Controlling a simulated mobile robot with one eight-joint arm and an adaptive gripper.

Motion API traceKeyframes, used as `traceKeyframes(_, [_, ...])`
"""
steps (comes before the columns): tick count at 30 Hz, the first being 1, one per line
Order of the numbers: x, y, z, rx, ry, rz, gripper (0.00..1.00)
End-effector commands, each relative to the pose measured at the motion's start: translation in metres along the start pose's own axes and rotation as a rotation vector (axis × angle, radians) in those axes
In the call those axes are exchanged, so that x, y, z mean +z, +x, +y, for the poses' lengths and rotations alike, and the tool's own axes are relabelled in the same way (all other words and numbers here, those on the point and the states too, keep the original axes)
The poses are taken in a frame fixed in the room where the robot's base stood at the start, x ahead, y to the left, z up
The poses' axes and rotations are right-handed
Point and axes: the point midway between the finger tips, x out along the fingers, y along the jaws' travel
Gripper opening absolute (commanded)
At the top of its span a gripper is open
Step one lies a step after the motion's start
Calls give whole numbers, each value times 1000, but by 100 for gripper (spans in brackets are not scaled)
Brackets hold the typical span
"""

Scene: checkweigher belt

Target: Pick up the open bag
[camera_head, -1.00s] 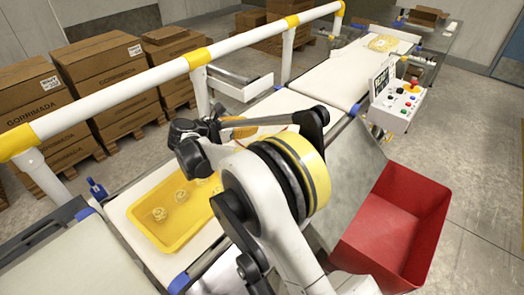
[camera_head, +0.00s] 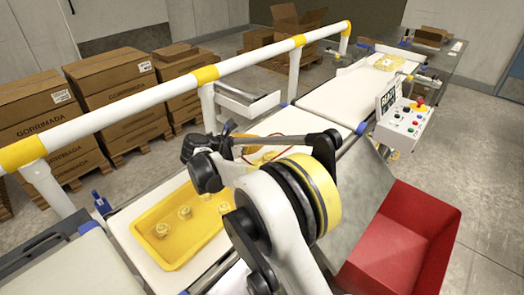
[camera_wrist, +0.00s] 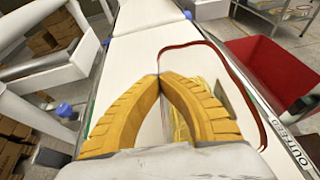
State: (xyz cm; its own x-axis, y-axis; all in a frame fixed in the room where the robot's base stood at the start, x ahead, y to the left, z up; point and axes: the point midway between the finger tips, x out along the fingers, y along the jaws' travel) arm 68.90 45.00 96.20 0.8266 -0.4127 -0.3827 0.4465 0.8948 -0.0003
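The open bag (camera_head: 262,158) lies on the belt, with yellow contents and a thin red-brown line looping around its mouth. In the wrist view its clear film and yellow contents (camera_wrist: 180,128) show between and behind my fingers, and the red-brown line runs up to the fingertips. My gripper (camera_wrist: 160,77) has its two yellow ribbed fingers closed, tips together, at the bag's left edge. The film between the tips is too thin to make out clearly. In the head view my arm hides much of the bag and my fingertips.
A yellow tray (camera_head: 163,250) with several small pieces sits on the near belt. A red bin (camera_head: 405,240) stands at the right below a metal chute. A control box (camera_head: 403,122) stands beside the belt. Another yellow bag (camera_head: 388,62) lies far along it. A white guard rail (camera_head: 130,103) runs along the left.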

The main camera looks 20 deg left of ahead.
Motion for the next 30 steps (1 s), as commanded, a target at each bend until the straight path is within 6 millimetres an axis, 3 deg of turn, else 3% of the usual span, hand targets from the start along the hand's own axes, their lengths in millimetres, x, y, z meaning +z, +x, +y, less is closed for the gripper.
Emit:
traceKeyframes(14, [41,-17,-2,0,0,-1,0])
traceKeyframes(20, [54,-23,-27,-1,0,-1,0])
traceKeyframes(30, [89,-40,-92,0,-1,-1,0])
